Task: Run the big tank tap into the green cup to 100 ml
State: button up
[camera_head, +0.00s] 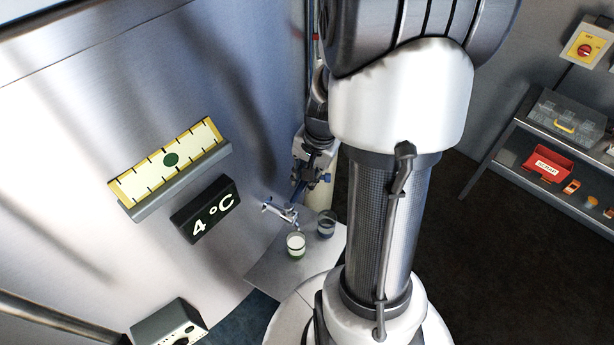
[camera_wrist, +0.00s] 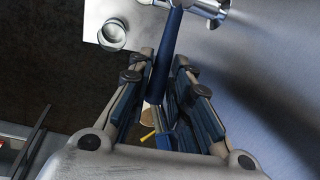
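The steel tank tap (camera_head: 279,211) sticks out of the tank wall, its spout over the green cup (camera_head: 296,247). The cup stands upright on a grey plate and looks pale inside; I cannot read its level or make out a stream. In the wrist view the chrome tap (camera_wrist: 205,8) is at the top, with a long blue lever (camera_wrist: 168,55) running down from it. My gripper (camera_wrist: 163,68) has its fingers apart, one on each side of the lever, with a gap showing; contact is unclear. It also shows in the head view (camera_head: 313,178), above and right of the tap.
A second, blue-grey cup (camera_head: 326,225) stands right of the green one on the plate (camera_head: 268,277). One cup (camera_wrist: 112,35) shows in the wrist view. A shelf (camera_head: 545,130) stands at right.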

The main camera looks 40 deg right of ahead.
jog(key=o, duration=0.4)
jog(key=shift+r, duration=0.1)
jog(key=r, duration=0.4)
jog(key=s+r, duration=0.1)
jog(key=r, duration=0.2)
jog(key=s+d+r, duration=0.1)
jog(key=r, duration=0.3)
jog(key=shift+r, duration=0.35)
jog(key=shift+s+a, duration=0.1)
